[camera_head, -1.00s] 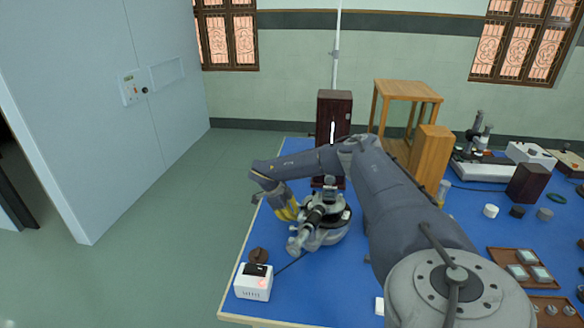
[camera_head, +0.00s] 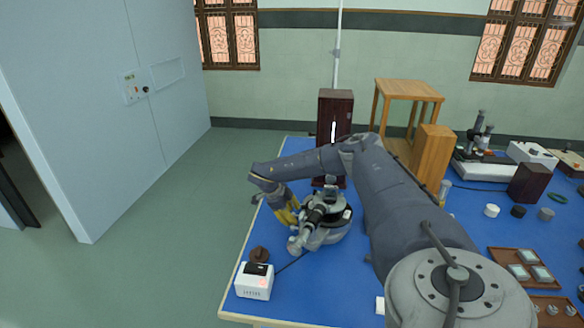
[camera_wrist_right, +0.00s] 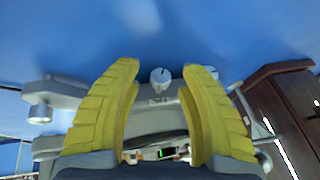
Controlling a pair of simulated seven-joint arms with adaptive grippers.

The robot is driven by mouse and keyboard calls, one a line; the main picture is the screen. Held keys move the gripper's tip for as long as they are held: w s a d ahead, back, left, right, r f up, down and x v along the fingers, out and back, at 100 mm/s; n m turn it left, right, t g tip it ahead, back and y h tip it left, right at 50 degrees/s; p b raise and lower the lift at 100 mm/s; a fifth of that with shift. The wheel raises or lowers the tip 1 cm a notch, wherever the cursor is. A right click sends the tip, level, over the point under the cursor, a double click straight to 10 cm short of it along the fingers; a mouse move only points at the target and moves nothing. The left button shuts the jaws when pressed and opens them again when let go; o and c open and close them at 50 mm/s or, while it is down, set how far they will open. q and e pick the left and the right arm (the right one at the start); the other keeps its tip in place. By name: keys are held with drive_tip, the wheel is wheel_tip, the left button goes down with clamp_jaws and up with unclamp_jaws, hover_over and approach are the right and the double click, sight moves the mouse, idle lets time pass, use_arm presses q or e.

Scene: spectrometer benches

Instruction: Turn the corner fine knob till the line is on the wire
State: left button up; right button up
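The spectrometer (camera_head: 328,232), a grey round-based instrument with a telescope tube, stands on the blue bench near its left end. My right gripper (camera_head: 287,216) reaches down at its left side. In the right wrist view, its two yellow fingers (camera_wrist_right: 160,68) are spread apart. A small pale knob with a dark mark (camera_wrist_right: 160,78) shows in the gap between them, with space on both sides. Another pale knob (camera_wrist_right: 40,112) is at the left, and one is partly hidden behind the right finger. The line and the wire are not visible. My left gripper is out of view.
A white box with a black top (camera_head: 254,282) and a brown round object (camera_head: 259,254) stand at the bench's front left. A dark lamp housing with a lit slit (camera_head: 334,115) stands behind the spectrometer. Trays and other instruments fill the right side.

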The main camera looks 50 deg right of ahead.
drive_tip(key=v, duration=1.2)
idle(0.6)
